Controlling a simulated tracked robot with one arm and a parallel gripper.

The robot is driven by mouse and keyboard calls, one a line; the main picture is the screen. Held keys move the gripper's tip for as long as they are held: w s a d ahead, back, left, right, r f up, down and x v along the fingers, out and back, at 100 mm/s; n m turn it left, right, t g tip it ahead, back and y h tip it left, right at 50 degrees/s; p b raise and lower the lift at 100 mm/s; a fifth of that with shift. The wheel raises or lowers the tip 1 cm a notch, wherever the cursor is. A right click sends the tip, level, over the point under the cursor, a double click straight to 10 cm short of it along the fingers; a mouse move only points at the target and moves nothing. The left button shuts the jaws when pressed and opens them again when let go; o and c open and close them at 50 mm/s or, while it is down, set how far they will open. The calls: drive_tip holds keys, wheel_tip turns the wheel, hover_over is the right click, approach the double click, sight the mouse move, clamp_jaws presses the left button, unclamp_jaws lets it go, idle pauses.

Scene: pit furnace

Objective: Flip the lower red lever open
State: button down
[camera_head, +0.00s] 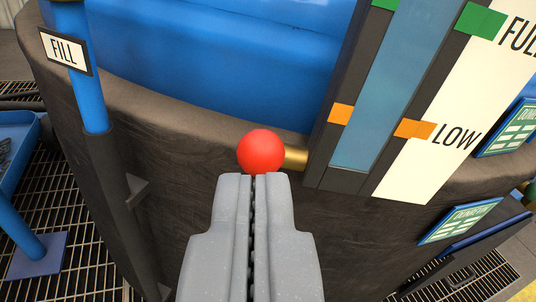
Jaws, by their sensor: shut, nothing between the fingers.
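A red ball knob (261,152) shows just above my gripper's fingertips, with a short brass stem (295,157) running right from it toward the gauge frame. It appears to be the end of the lower red lever. My gripper (258,176) is shut and empty, its two grey fingers pressed together and pointing at the knob. The fingertips overlap the knob's lower edge in the picture; I cannot tell whether they touch it. Any lever arm behind the knob is hidden.
A level gauge (384,85) with green and orange marks and a LOW label stands right of the knob. A blue FILL pipe (88,75) rises at left. The dark curved tank wall (200,155) lies behind. Green-white placards (460,220) stick out at right. Grating floor (90,220) shows lower left.

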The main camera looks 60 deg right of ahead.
sight(259, 134)
drive_tip(key=b+x, duration=0.1)
drive_tip(key=x, duration=0.6)
drive_tip(key=shift+d+f, duration=0.15)
drive_tip(key=shift+d, duration=0.25)
drive_tip(key=shift+w+d, duration=0.1)
drive_tip(key=shift+d, duration=0.1)
drive_tip(key=shift+d, duration=0.2)
drive_tip(key=shift+a+f+b, duration=0.15)
drive_tip(key=shift+a+b, duration=0.15)
drive_tip(key=shift+a, duration=0.1)
